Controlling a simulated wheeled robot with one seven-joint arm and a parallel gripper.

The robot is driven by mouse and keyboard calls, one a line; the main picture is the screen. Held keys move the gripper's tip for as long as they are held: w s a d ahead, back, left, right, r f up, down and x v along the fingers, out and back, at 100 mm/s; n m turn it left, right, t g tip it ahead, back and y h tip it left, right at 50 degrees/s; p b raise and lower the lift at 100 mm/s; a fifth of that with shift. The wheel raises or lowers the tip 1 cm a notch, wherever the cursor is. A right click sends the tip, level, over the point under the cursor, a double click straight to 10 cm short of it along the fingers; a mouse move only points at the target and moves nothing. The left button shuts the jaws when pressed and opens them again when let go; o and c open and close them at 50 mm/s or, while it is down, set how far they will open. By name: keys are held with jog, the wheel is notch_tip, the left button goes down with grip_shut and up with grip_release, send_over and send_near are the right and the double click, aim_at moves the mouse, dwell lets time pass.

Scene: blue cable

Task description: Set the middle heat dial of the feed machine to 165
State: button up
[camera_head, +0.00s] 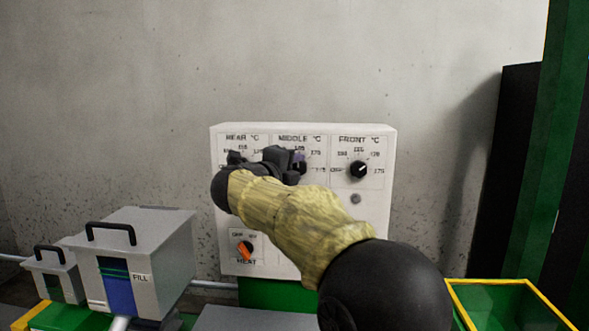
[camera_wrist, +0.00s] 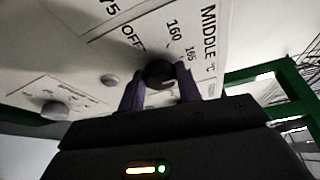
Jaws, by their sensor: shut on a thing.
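The middle heat dial is a black round knob (camera_wrist: 160,72) under the label MIDDLE °C in the wrist view. My gripper (camera_wrist: 160,88) is shut on it, with one dark purple finger on each side. The printed marks OFF, 160 and 165 show beside the knob. I cannot make out clearly which mark its pointer faces. In the head view the white control panel (camera_head: 372,225) stands against the wall, and my gripper (camera_head: 298,160) is at its middle scale, largely covering the dial there.
The front dial (camera_head: 358,170) is to the right, and the rear dial (camera_head: 235,158) is partly hidden by my arm. An orange HEAT switch (camera_head: 245,250) is low on the panel. A grey FILL bin (camera_head: 175,260) stands left, and a green yellow-rimmed crate (camera_head: 505,283) lower right.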

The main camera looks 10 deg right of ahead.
jog(key=shift+f, duration=0.1)
dwell(0.3)
jog(key=o, duration=1)
jog(key=b+v, duration=0.2)
jog(key=v, duration=1.5)
jog(key=shift+a, duration=0.15)
jog(key=shift+s, duration=0.1)
